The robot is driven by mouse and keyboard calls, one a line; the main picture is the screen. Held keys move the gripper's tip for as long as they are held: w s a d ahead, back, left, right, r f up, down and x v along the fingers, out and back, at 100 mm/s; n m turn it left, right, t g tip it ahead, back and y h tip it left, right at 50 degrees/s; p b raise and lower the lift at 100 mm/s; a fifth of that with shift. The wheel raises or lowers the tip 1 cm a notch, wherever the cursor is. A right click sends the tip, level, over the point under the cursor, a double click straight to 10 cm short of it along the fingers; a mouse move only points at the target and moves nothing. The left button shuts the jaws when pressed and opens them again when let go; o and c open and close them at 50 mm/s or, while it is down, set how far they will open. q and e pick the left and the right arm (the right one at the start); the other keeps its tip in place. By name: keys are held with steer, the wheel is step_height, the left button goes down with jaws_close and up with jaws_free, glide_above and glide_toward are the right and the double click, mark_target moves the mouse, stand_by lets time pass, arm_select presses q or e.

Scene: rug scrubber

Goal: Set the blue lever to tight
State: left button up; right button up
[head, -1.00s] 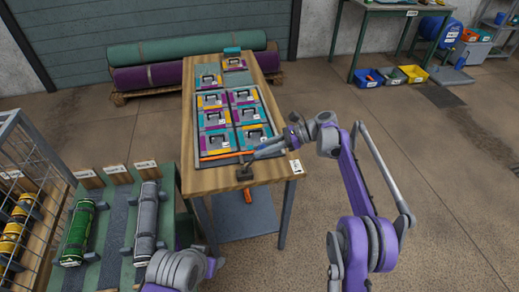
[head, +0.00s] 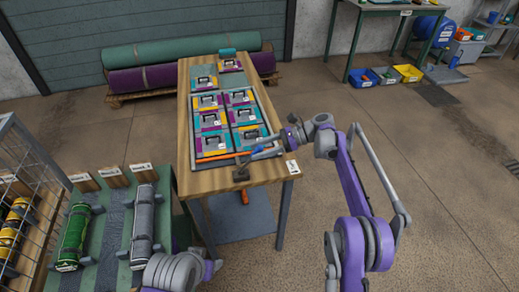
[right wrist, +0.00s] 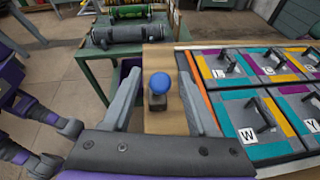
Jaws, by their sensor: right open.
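The blue lever (right wrist: 160,84) shows in the right wrist view as a round blue knob on a dark base, at the near end of the wooden table. In the head view, its dark base (head: 241,173) sits near the table's front edge, and blue shows beside my fingers. My right gripper (right wrist: 160,72) is open, with one finger on each side of the knob in the wrist picture. I cannot tell whether a finger touches it. In the head view my right gripper (head: 250,157) reaches in from the right.
A framed tray of teal, purple and yellow panels with dark handles (head: 228,121) lies on the table beside the lever. An orange strip (head: 213,156) runs along its near edge. A green stand with rolls (head: 142,220) is at the left.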

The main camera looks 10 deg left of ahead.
steer(key=p+v, duration=0.1)
steer(key=v, duration=0.9)
steer(key=shift+d+p, duration=0.35)
steer(key=shift+d, duration=0.05)
steer(key=shift+w+r, duration=0.1)
